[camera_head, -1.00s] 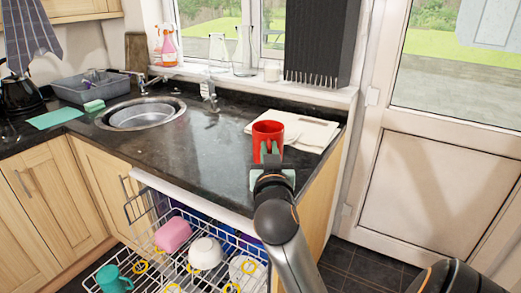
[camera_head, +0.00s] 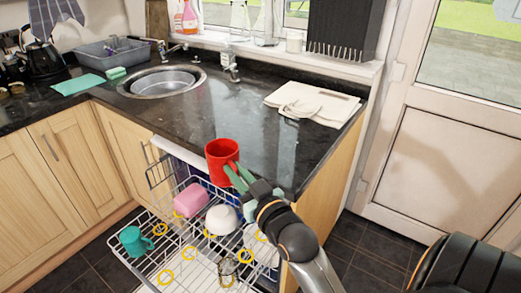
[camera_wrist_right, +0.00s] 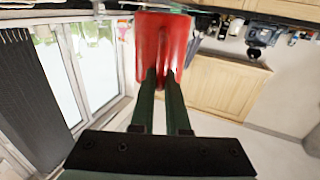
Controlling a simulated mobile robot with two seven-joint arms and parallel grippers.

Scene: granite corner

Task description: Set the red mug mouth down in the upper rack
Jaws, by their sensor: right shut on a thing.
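The red mug (camera_head: 222,165) is held in the air in front of the counter edge, above the back of the pulled-out dishwasher rack (camera_head: 178,243). Its mouth faces up and it looks close to upright. My right gripper (camera_head: 237,176) is shut on the mug at its right side, on or near the handle; the exact grip is partly hidden. In the right wrist view the mug (camera_wrist_right: 162,38) sits between the green fingertips (camera_wrist_right: 163,82). My left gripper is not in view.
The rack holds a pink item (camera_head: 190,199), a white bowl (camera_head: 221,219), a teal mug (camera_head: 134,242) at the front left, a clear glass (camera_head: 228,268) and several yellow rings. The counter (camera_head: 225,107) carries a folded cloth (camera_head: 312,101) and a sink (camera_head: 163,83).

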